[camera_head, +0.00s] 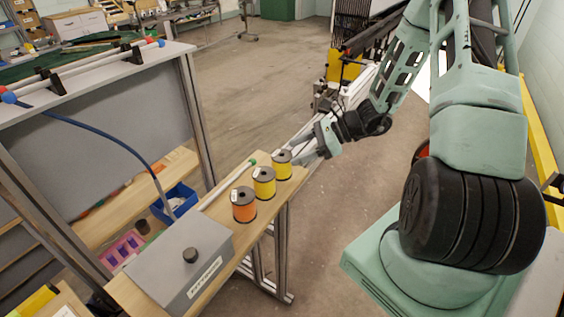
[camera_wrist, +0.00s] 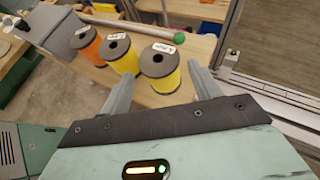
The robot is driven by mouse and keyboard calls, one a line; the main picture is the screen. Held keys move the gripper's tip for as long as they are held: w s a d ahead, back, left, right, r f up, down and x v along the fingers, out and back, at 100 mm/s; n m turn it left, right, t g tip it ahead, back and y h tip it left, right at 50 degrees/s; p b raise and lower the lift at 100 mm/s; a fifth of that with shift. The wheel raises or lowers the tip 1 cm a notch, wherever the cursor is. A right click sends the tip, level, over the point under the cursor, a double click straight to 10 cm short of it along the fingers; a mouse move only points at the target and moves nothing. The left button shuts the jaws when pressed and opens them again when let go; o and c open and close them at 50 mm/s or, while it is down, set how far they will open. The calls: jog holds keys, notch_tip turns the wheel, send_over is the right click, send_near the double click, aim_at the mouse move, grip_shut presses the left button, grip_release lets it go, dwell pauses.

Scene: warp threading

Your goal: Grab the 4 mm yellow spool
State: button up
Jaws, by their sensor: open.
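Two yellow spools with dark tops and small white labels stand on a narrow wooden shelf, the end one (camera_head: 282,168) at the far end and the middle one (camera_head: 264,185) beside it. The labels are too small to read surely, so I cannot tell which is 4 mm. In the wrist view, the end spool (camera_wrist: 160,78) appears between my fingertips, and the middle spool (camera_wrist: 124,64) lies to their left. My gripper (camera_head: 306,151) is open and empty, close beside the end spool; it also shows in the wrist view (camera_wrist: 162,72). Contact is not visible.
An orange spool (camera_head: 244,208) stands beside the middle yellow one. A grey box with a black knob (camera_head: 182,268) sits at the shelf's near end. A white rod with a green tip (camera_head: 228,185) lies along the shelf (camera_head: 283,190) behind the spools. Open floor is beyond.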

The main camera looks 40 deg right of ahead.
aim_at(288, 155)
jog(key=shift+w+a+f+p, duration=0.15)
jog(key=shift+w+a+p, duration=0.2)
jog(key=shift+a, duration=0.15)
jog(key=shift+p+x, duration=0.9)
jog(key=shift+x, duration=1.25)
jog(key=shift+f, duration=0.1)
jog(key=c, duration=0.8)
